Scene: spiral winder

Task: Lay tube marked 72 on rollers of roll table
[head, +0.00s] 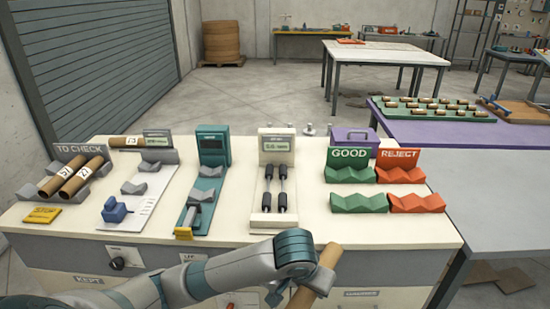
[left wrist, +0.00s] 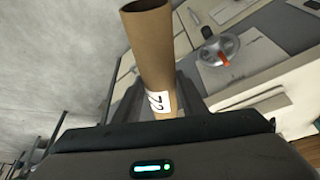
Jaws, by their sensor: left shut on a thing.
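The tube marked 72 (left wrist: 152,50) is a brown cardboard tube with a white label, gripped between the fingers of my left gripper (left wrist: 155,108). In the head view the tube (head: 323,268) is tilted in front of the bench's front edge; my left arm's wrist partly hides it, and the fingers are hard to make out. The roll table (head: 277,219) is a cream stand with a green display and two dark rollers (head: 282,190); the rollers are bare. It stands mid-bench, behind and left of the held tube. My right gripper is not in view.
Two tubes (head: 82,177) lie on the TO CHECK rack at left, another (head: 126,142) behind. A teal gauge (head: 212,150) stands left of the roll table. Green GOOD (head: 350,175) and red REJECT (head: 400,174) cradles at right are empty. A purple case (head: 355,137) sits behind.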

